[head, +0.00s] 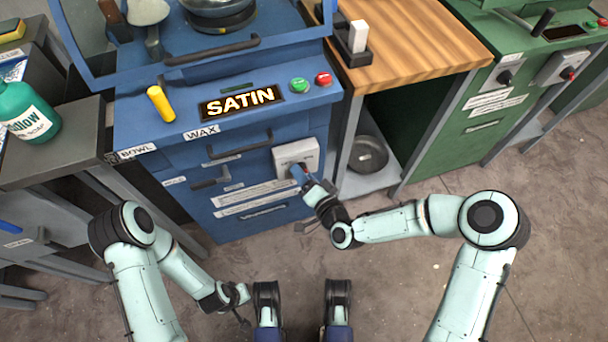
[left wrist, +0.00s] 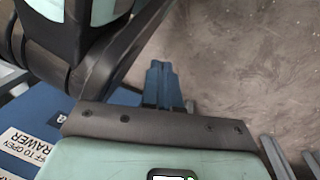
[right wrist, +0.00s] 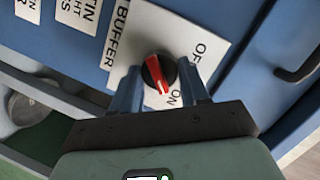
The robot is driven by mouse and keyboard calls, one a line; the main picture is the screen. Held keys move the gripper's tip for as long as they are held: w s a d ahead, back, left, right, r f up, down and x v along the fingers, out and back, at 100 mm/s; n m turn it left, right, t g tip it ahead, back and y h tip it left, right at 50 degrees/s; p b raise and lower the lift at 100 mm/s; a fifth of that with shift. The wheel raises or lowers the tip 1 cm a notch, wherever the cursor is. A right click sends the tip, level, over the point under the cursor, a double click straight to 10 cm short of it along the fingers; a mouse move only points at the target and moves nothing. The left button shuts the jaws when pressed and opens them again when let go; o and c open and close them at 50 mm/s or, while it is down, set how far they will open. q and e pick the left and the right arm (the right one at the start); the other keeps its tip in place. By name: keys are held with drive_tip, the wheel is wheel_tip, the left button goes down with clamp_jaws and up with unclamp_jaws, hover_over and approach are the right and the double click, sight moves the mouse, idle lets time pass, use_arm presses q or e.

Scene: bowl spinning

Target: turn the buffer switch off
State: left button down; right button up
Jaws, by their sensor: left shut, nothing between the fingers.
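The buffer switch (right wrist: 159,73) is a red knob on a black round base, in the middle of the right wrist view. It sits on a white plate (right wrist: 190,45) marked OFF and ON, beside the word BUFFER. The knob's pale-marked end points down towards the ON lettering. My right gripper (right wrist: 161,85) is open, with one finger on each side of the knob; contact cannot be told. In the head view my right gripper (head: 300,174) reaches the plate (head: 296,151) and hides the knob. My left gripper (left wrist: 163,75) is shut and empty, low over the floor.
The blue cabinet (head: 232,165) carries drawer handles, a lit SATIN sign (head: 240,103) and green and red buttons. A wooden bench (head: 425,50) with a pan (head: 368,155) on its shelf stands to the right. A grey table (head: 50,140) stands left. Floor in front is clear.

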drive_tip(key=c, duration=0.4)
use_arm(q)
drive_tip(key=shift+w+r, duration=0.1)
drive_tip(key=shift+w, duration=0.05)
use_arm(e)
drive_tip(key=shift+o, duration=0.2)
use_arm(q)
drive_tip(key=w+d+r+t+p, duration=0.1)
drive_tip(key=w+r+t+p, duration=0.1)
drive_tip(key=w+r, duration=0.3)
drive_tip(key=shift+w+r+p, duration=0.25)
drive_tip(key=shift+r+p, duration=0.1)
drive_tip(key=shift+p, duration=0.45)
use_arm(e)
drive_tip(key=shift+s+a+n+t+h, duration=0.15)
drive_tip(key=shift+n+t+h, duration=0.2)
drive_tip(key=shift+n+h, duration=1.35)
drive_tip(key=shift+w+a+n+t+h, duration=0.1)
drive_tip(key=shift+n+t+h, duration=0.35)
drive_tip(key=shift+n, duration=2.45)
drive_tip(key=shift+s+a+n+t+h, duration=0.25)
drive_tip(key=shift+n+h, duration=0.8)
drive_tip(key=shift+n, duration=1.25)
use_arm(q)
drive_tip(key=shift+d, duration=0.1)
use_arm(e)
drive_tip(key=shift+w+d, duration=0.15)
drive_tip(key=shift+w, duration=0.05)
drive_tip(key=o, duration=1)
